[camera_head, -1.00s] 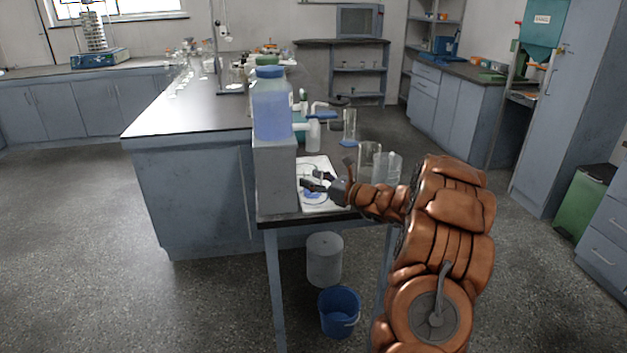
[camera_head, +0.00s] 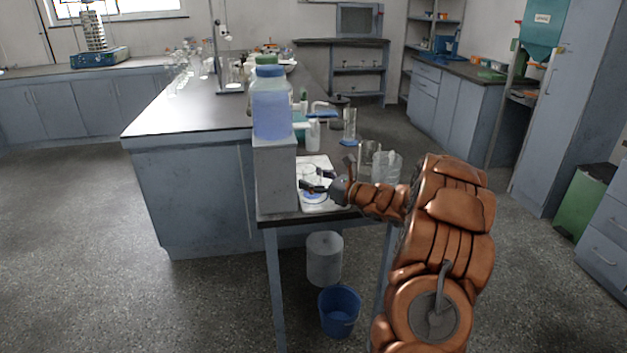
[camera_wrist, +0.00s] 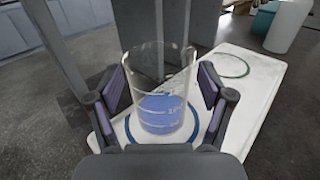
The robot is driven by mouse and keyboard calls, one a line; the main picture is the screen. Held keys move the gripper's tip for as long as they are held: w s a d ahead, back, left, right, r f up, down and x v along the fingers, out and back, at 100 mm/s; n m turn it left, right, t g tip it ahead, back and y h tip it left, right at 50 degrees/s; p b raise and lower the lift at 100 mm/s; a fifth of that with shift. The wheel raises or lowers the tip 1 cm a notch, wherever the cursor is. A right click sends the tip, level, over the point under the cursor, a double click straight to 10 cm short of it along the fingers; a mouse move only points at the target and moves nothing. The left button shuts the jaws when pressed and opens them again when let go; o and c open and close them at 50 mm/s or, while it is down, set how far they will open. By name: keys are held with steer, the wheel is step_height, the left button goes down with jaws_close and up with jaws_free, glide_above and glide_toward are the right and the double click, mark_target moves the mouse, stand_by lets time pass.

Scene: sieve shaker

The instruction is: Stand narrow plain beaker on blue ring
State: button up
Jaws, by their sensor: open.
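A clear glass beaker (camera_wrist: 160,70) with white graduation marks and blue in its lower part stands upright in the wrist view. Its base is within the blue ring (camera_wrist: 193,128) on a white mat (camera_wrist: 242,98). My gripper (camera_wrist: 161,88) is open, with one finger on each side of the beaker and small gaps visible. In the head view, my gripper (camera_head: 318,181) is low over the white mat (camera_head: 318,162), and the blue ring (camera_head: 314,203) shows beneath it. The beaker is hard to make out there.
A blue-filled jug (camera_head: 271,108) stands on a grey box (camera_head: 276,178) left of the mat. Clear glass vessels (camera_head: 386,167) stand to the right near my arm. A green ring (camera_wrist: 247,66) lies farther back on the mat. A white bottle (camera_wrist: 288,25) stands behind it.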

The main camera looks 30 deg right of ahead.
steer(key=v, duration=1.2)
steer(key=a+r+n+g+y, duration=0.2)
steer(key=a+n+g+y, duration=0.45)
steer(key=a, duration=1.25)
steer(key=s+a+f+n+g+h, duration=0.1)
steer(key=s+a+n+g, duration=0.4)
steer(key=a, duration=0.4)
steer(key=s+a+f+n+g+h, duration=0.1)
steer(key=s+a+n+g, duration=0.1)
steer(key=s+a+n, duration=0.45)
steer(key=s+a+f+n+g+h, duration=0.2)
steer(key=s+a+n+g+h, duration=0.15)
steer(key=s, duration=0.45)
steer(key=s+a+f+n+g+h, duration=0.15)
steer(key=s+n, duration=0.25)
steer(key=s, duration=0.5)
steer(key=s+d+f+n+g+h, duration=0.1)
steer(key=s+d+n+h, duration=0.5)
steer(key=s, duration=0.3)
steer(key=shift+d, duration=0.45)
